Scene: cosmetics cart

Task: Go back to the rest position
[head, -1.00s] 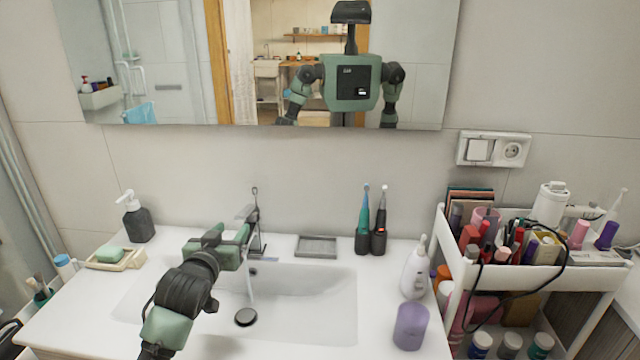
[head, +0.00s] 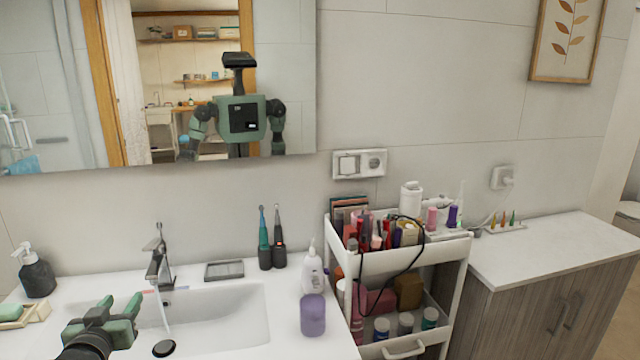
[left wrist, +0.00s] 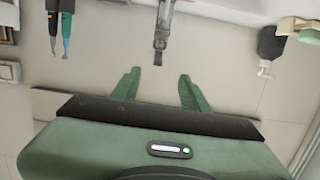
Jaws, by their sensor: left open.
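My left gripper (head: 112,308) is at the lower left of the head view, over the left part of the white sink (head: 235,315). In the left wrist view its two green fingers (left wrist: 158,88) stand apart with nothing between them. The faucet (head: 158,262) is just beyond it, with a stream of water falling into the basin near the black drain plug (head: 164,348). My right gripper is in neither view, apart from my own reflection in the mirror (head: 285,90).
A dark soap dispenser (head: 38,278) and a soap dish (head: 36,316) stand at the left. Two electric toothbrushes (head: 272,250), a white bottle (head: 312,275) and a purple cup (head: 313,316) stand right of the basin. A loaded white cart (head: 455,262) and a cabinet (head: 560,250) lie further right.

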